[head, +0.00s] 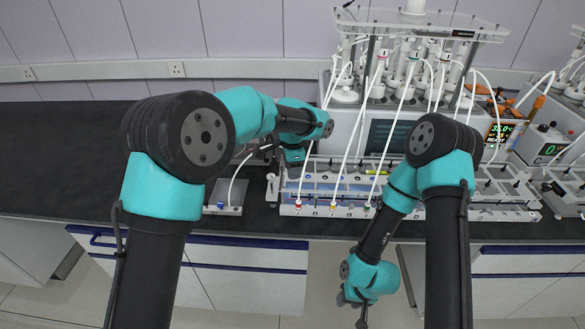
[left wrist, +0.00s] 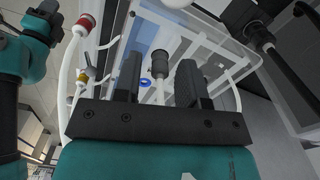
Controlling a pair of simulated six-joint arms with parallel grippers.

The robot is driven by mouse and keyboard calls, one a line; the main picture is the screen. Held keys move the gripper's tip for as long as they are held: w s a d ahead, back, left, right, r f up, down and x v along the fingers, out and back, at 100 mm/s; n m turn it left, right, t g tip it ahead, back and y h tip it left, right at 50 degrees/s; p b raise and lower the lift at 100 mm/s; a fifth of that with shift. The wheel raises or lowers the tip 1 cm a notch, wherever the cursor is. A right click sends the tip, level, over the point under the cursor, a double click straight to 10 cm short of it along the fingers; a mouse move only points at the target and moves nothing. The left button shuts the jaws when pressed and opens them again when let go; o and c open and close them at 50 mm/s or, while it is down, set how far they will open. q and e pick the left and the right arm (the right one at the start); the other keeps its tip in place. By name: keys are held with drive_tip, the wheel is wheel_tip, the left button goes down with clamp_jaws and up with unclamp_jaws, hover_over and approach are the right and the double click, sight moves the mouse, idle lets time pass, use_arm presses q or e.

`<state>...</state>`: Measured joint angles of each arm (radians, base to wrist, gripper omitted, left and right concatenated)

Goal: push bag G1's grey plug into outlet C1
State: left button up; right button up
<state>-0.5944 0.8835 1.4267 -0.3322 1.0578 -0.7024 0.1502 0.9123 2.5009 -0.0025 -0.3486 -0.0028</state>
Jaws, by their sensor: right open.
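In the left wrist view a grey plug (left wrist: 159,64) with a pale tube end sits between the two dark fingers of my left gripper (left wrist: 158,82). A gap shows on each side of it, so the fingers look open around it, not closed on it. A small blue ring (left wrist: 146,82) lies just beyond. In the head view my left gripper (head: 292,157) is at the left end of the clear rack; its fingers are mostly hidden. My right gripper (head: 355,300) hangs empty and open in front of the bench edge. I cannot tell which fitting is outlet C1 or which bag is G1.
The clear rack (head: 318,209) has red (head: 298,203) and yellow (head: 333,205) fittings with white tubes along its front. A small metal plate (head: 226,210) with a blue fitting stands left of it. Reactor bottles and a display unit stand behind. The black bench top (head: 60,150) is clear at left.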

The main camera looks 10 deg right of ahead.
use_arm(q)
drive_tip(key=shift+o, duration=0.5)
wheel_tip(320, 180, up, 18)
drive_tip(key=shift+f, duration=0.25)
idle(0.6)
